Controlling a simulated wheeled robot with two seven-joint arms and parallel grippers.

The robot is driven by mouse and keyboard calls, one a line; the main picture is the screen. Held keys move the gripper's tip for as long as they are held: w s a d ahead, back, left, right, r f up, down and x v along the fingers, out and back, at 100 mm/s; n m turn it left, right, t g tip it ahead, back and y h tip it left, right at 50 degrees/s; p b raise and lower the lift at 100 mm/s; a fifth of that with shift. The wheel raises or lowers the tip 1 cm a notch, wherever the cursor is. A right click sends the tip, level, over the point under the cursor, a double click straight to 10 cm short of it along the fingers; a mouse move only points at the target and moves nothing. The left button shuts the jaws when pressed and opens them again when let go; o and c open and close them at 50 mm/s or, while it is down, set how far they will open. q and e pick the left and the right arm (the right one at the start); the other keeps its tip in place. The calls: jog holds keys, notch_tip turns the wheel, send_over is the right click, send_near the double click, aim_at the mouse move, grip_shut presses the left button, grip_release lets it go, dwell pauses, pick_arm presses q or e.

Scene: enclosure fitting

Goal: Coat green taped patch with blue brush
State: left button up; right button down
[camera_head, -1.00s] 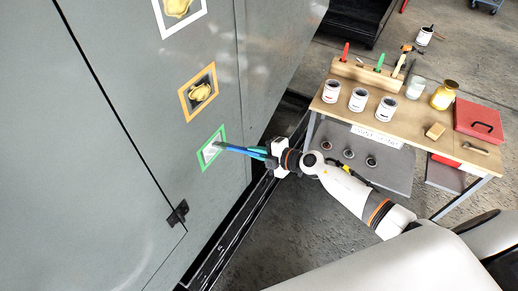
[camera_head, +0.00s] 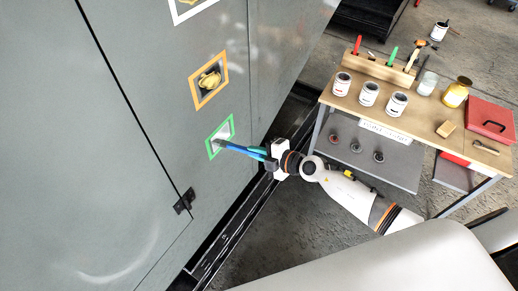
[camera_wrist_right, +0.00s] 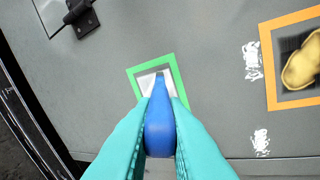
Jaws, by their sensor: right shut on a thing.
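The green taped patch (camera_head: 220,136) is on the grey enclosure wall, with a whitish and grey area inside the tape. My right gripper (camera_head: 268,157) is shut on the blue brush (camera_head: 243,150), whose tip reaches the patch. In the right wrist view, my teal fingers (camera_wrist_right: 159,140) clasp the blue handle (camera_wrist_right: 160,118), which points into the green frame (camera_wrist_right: 176,72). The handle hides the bristles and part of the patch there, so I cannot tell how firmly they touch. My left gripper is not in view.
An orange taped patch (camera_head: 209,80) with a yellow lump and a white taped patch (camera_head: 193,8) lie above. A black latch (camera_head: 184,201) is below. The workbench (camera_head: 420,116) on the right carries several cans, a brush rack (camera_head: 372,68) and a red box (camera_head: 487,121).

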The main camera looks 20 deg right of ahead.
jog(key=shift+s+a, duration=0.35)
jog(key=shift+w+d+b, duration=0.85)
jog(key=shift+w+d, duration=2.2)
jog(key=shift+d, duration=0.7)
jog(key=s+a+p, duration=0.1)
jog(key=s+a, duration=0.5)
jog(key=a, duration=0.2)
jog(key=shift+s+a+p, duration=0.15)
jog(key=shift+s+p, duration=0.1)
jog(key=shift+p, duration=0.1)
dwell(0.3)
